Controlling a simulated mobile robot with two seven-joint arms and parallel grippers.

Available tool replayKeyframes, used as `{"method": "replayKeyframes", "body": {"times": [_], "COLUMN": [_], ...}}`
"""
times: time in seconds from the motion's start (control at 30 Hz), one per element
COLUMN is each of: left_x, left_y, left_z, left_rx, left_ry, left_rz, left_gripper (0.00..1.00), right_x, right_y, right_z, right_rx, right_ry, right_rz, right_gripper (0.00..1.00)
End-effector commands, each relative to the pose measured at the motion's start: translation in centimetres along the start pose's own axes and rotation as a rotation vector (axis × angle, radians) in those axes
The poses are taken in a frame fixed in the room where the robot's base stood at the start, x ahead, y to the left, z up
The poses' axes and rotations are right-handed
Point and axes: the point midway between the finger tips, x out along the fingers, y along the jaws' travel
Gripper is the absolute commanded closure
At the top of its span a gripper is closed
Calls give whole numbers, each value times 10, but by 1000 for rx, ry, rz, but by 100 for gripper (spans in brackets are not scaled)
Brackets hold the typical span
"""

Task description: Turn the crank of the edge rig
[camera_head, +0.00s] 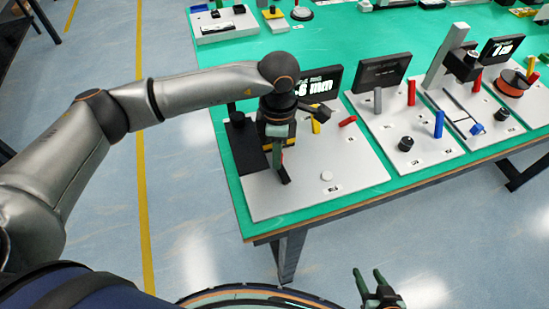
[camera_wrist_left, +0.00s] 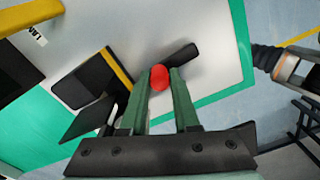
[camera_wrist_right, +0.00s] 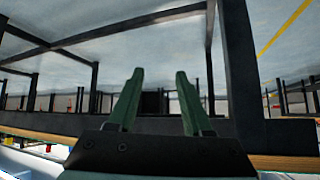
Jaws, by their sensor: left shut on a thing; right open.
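The edge rig is a pale board (camera_head: 300,200) with a black sign (camera_head: 322,82) at the near left corner of the green table. My left gripper (camera_head: 279,160) reaches down over its left part and hides most of the crank in the head view. In the left wrist view the crank's red knob (camera_wrist_left: 160,77) is between my left fingertips (camera_wrist_left: 160,84), which are shut on it. A black bar (camera_wrist_left: 182,54), seemingly the crank's arm, extends from beside the knob. My right gripper (camera_head: 370,278) is open and empty in front of the table; its parted fingers show in the right wrist view (camera_wrist_right: 160,85).
The edge rig also carries a black post (camera_head: 238,135), yellow parts (camera_head: 316,126), a red peg (camera_head: 348,121) and a white button (camera_head: 326,176). Another board (camera_head: 395,150) with pegs and a black knob stands to its right. The floor left of the table is clear.

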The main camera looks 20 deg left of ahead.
Motion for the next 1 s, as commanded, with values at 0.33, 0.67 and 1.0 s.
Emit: {"method": "replayKeyframes", "body": {"times": [0.33, 0.67, 1.0], "left_x": [-1, -2, -1], "left_y": [3, 3, 2], "left_z": [3, 3, 3], "left_rx": [75, 75, 76], "left_ry": [3, 2, 2], "left_rz": [4, 4, 2], "left_gripper": [100, 100, 42], "right_x": [7, 8, 7], "right_y": [-10, -9, -7], "right_z": [-10, -12, -9], "right_rx": [-5, -8, -7], "right_ry": [20, 23, 20], "right_rz": [-23, -23, -19], "right_gripper": [50, 50, 50]}}
